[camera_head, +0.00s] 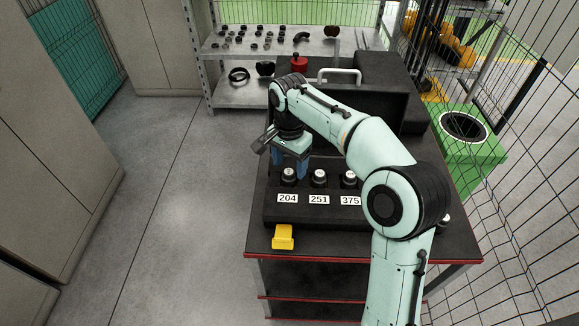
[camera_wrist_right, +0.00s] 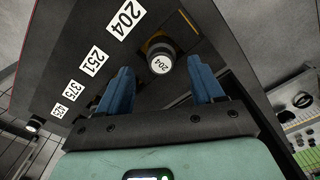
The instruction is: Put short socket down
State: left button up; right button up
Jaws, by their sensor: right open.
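A short metal socket (camera_head: 289,176) stands in the black holder (camera_head: 320,217) above the 204 label. In the wrist view the socket (camera_wrist_right: 161,63), marked 204 on its end, lies between the fingertips. My right gripper (camera_head: 290,167) is just above and behind it, its blue fingers spread; they also show apart in the wrist view (camera_wrist_right: 160,72). I see no clear contact with the socket. Two more sockets stand at the 251 label (camera_head: 319,177) and the 375 label (camera_head: 349,179). My arm hides part of the holder's right side. My left gripper is out of view.
A yellow block (camera_head: 283,238) is at the table's (camera_head: 350,249) front left. A black case (camera_head: 375,103) with a pale handle and a red object (camera_head: 299,63) are behind my arm. A metal shelf (camera_head: 285,45) with small parts stands behind. Wire fence runs at right.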

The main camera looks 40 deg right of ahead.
aim_at(290, 171)
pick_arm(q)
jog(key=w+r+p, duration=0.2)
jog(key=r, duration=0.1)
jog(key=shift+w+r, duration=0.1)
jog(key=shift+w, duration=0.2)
pick_arm(e)
notch_tip(290, 171, up, 10)
jog(key=shift+f, duration=0.15)
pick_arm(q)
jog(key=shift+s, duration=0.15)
pick_arm(e)
jog(key=shift+f, duration=0.1)
